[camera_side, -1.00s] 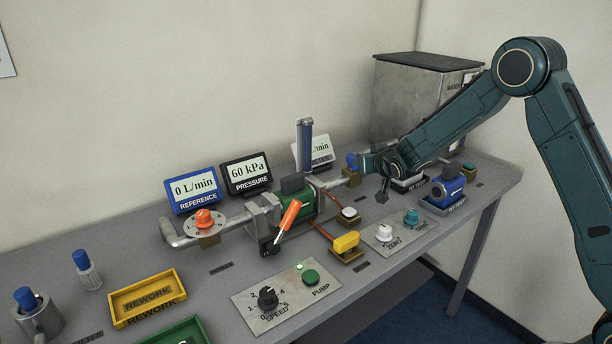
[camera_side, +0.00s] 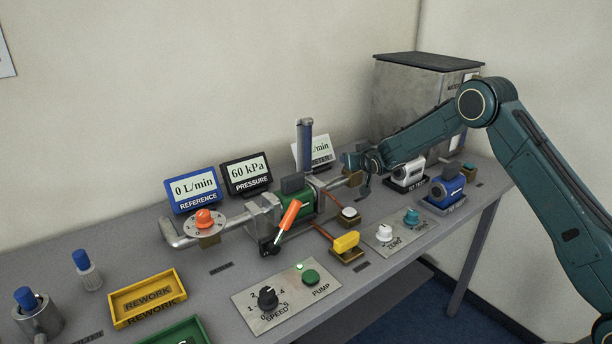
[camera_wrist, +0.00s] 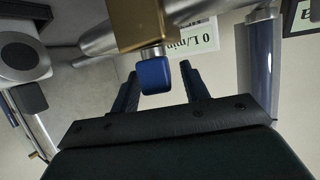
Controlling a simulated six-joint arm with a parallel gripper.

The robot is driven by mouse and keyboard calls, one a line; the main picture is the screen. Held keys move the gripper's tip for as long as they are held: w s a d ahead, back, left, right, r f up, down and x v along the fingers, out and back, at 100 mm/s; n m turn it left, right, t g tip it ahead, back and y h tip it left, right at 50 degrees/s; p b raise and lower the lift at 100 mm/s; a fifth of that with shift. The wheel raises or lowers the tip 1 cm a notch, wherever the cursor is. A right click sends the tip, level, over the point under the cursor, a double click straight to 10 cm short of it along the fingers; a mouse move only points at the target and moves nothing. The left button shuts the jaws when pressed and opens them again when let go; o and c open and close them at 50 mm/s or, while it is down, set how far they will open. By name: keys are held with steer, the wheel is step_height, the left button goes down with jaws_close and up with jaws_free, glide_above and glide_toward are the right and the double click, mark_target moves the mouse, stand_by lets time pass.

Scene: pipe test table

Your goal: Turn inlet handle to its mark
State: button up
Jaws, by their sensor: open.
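A blue handle (camera_wrist: 156,78) sits on a short metal stem on a brass valve block (camera_wrist: 138,24) in the wrist view. My gripper (camera_wrist: 159,72) is open, with one finger on each side of the blue handle and visible gaps between. In the side view my gripper (camera_side: 362,170) is at the right end of the pipe line, over the brass block (camera_side: 354,179), and hides the blue handle. I cannot read a mark beside the blue handle.
Displays stand behind the pipe: reference (camera_side: 194,190) reads 0 L/min, pressure (camera_side: 246,173) reads 60 kPa. A white meter (camera_side: 408,173) and blue meter (camera_side: 447,190) stand to the right. A pump panel (camera_side: 287,297) lies in front.

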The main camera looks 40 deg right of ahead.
steer(key=shift+w+f, duration=0.1)
steer(key=shift+w, duration=0.05)
steer(key=shift+c, duration=0.4)
steer(key=c, duration=0.9)
steer(key=shift+d+n+y, duration=0.15)
steer(key=shift+n+y, duration=0.55)
steer(key=shift+y, duration=0.1)
steer(key=shift+n+t+y, duration=0.4)
steer(key=shift+n+y, duration=0.7)
steer(key=shift+y, duration=0.1)
steer(key=shift+n+y, duration=0.5)
steer(key=shift+y, duration=0.1)
